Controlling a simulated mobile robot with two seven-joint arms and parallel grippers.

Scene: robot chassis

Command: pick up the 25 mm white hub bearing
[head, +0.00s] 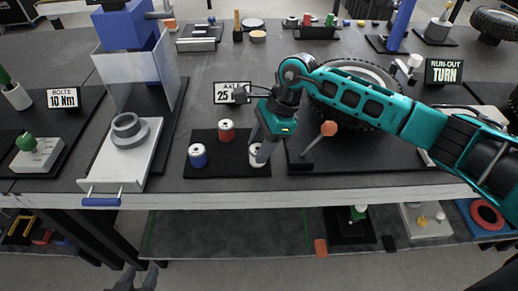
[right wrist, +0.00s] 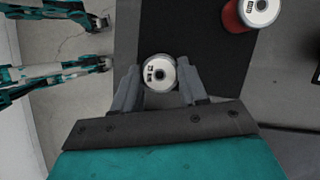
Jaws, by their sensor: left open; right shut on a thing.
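The white hub bearing (head: 254,148) stands at the right front of a black mat (head: 230,171). Its pale top with a dark centre and printed label shows in the right wrist view (right wrist: 158,72). My right gripper (head: 262,157) reaches down over it, partly hiding it in the head view. In the right wrist view the fingers (right wrist: 158,88) are shut on its two sides. I cannot tell whether it is lifted off the mat. My left gripper (head: 141,277) is open and empty, low in front of the bench at the bottom left.
A red bearing (head: 226,131) and a blue bearing (head: 197,156) stand on the same mat. A sign reading 25 (head: 232,93) is behind. A press with a grey ring (head: 129,130) is at left. A wheel (head: 358,90) lies right, behind my right arm.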

